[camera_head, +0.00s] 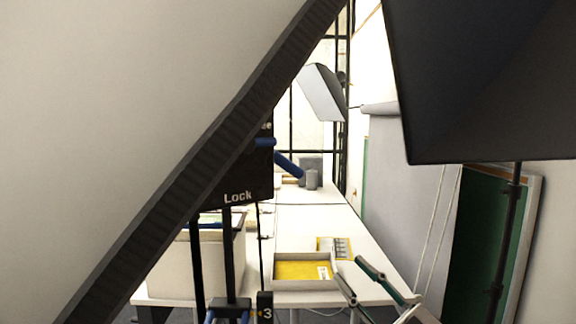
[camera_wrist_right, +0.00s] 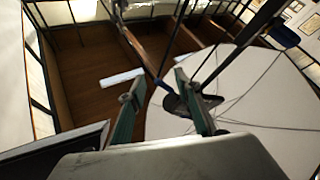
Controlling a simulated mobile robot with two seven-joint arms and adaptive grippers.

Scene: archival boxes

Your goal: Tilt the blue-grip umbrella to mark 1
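In the head view a blue grip (camera_head: 289,165) sticks out beside a black panel (camera_head: 250,180) reading "Lock". A second short blue piece is above it. The huge pale surface with a dark ribbed edge (camera_head: 190,165) across the left hides much there; I cannot tell if it belongs to the umbrella. The wrist view shows a white ribbed canopy (camera_wrist_right: 270,125) and a blue piece (camera_wrist_right: 284,35) on a dark rod. My right gripper (camera_head: 350,271) is open at the lower right, apart from the blue grip; its green fingers also show in the wrist view (camera_wrist_right: 160,76). Mark 1 is not readable.
A long white table (camera_head: 330,222) runs back, with a tray holding a yellow sheet (camera_head: 303,271) near its front. A dark softbox (camera_head: 485,80) on a black stand (camera_head: 508,225) fills the upper right. A label reading 3 (camera_head: 265,312) is at the bottom.

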